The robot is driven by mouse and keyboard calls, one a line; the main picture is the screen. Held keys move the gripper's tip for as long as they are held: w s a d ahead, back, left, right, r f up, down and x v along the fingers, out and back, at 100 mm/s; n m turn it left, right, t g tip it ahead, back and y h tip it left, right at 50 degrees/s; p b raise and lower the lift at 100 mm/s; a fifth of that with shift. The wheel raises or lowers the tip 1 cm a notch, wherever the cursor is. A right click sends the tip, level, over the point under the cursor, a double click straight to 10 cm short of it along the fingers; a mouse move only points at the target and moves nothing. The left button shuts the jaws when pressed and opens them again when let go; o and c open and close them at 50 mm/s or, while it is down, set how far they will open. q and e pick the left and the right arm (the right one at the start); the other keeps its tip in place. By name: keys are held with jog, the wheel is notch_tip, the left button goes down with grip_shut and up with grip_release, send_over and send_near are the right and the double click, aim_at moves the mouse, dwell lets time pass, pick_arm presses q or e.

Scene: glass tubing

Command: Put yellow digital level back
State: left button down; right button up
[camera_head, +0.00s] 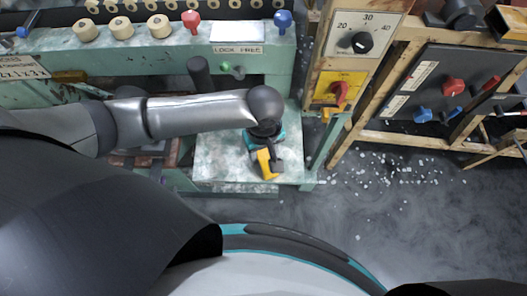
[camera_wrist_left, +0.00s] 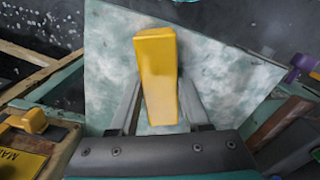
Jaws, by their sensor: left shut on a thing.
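The yellow digital level (camera_head: 265,166) is a small yellow block seen below my left gripper in the head view. It also shows in the left wrist view (camera_wrist_left: 158,75), between the two grey fingers. My left gripper (camera_head: 270,148) is shut on the level, over the pale green worn tabletop (camera_head: 215,165). I cannot tell whether the level touches the tabletop. My right gripper is not in view.
A green machine bench (camera_head: 150,48) with several wooden knobs, a red knob (camera_head: 191,18) and a blue knob (camera_head: 283,18) runs along the back. A wooden post with a dial panel (camera_head: 362,40) stands right of the tabletop. White bits litter the dark floor (camera_head: 400,180).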

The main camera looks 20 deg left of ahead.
aim_at(264, 153)
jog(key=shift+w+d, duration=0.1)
pick_arm(q)
jog(key=c, duration=0.8)
grip_release()
jog(key=shift+f, duration=0.15)
jog(key=shift+c, duration=0.2)
jog(key=o, duration=0.5)
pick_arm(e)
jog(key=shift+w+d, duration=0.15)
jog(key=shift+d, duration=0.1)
pick_arm(q)
jog(key=shift+r, duration=0.2)
notch_tip(264, 153, up, 11)
jog(key=p, duration=0.4)
jog(key=shift+r+p, duration=0.35)
jog(key=shift+r, duration=0.15)
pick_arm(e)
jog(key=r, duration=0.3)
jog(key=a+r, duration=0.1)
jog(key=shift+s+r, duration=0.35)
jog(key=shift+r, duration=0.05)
